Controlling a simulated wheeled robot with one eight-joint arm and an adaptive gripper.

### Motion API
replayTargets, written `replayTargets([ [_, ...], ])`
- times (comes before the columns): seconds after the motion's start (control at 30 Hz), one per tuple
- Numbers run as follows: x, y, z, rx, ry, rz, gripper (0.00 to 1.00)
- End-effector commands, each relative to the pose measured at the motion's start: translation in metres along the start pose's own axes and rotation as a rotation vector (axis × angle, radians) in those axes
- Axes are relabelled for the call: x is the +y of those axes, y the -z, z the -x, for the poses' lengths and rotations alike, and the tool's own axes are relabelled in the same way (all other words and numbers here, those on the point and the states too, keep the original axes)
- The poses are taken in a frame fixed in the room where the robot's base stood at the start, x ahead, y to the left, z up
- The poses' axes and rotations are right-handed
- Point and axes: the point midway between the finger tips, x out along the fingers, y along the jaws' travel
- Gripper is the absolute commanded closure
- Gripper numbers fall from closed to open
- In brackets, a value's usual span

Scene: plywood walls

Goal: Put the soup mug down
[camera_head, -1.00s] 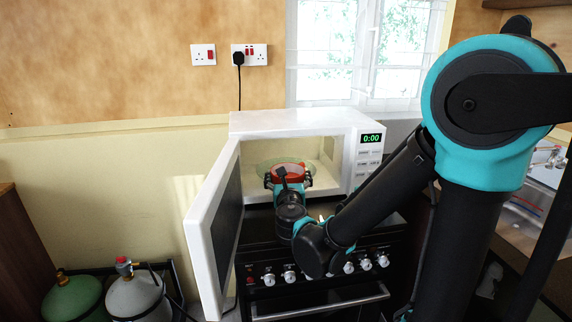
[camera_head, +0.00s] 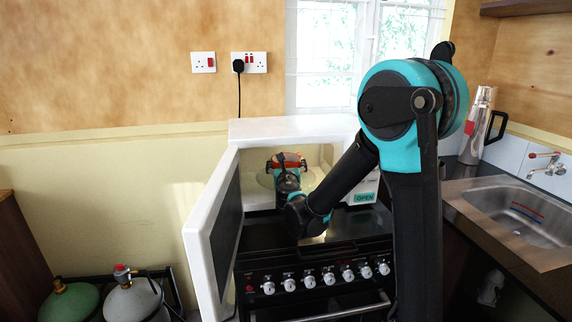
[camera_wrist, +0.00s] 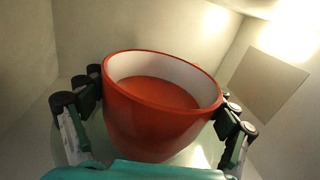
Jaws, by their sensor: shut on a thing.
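The soup mug (camera_wrist: 150,125) is red outside and white inside, with orange-red soup in it, and stands upright in the wrist view. My gripper (camera_wrist: 160,105) is shut on it, with a finger on each side. In the head view the mug (camera_head: 290,158) and my gripper (camera_head: 287,166) are inside the open microwave (camera_head: 290,129). The glass turntable (camera_head: 264,179) lies under them. I cannot tell whether the mug's base touches the turntable.
The microwave door (camera_head: 212,235) stands open on the left, close to my arm. The stove (camera_head: 320,275) is below. A sink (camera_head: 520,215) and a steel flask (camera_head: 478,125) are on the right. Gas cylinders (camera_head: 135,300) stand at lower left.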

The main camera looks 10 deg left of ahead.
Motion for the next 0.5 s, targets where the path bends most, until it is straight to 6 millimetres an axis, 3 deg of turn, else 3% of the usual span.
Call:
replayTargets([
  [0.27, 0.0, 0.0, -0.032, 0.0, 0.001, 0.001, 0.71],
  [0.5, 0.001, 0.015, -0.032, 0.0, 0.0, 0.001, 0.71],
])
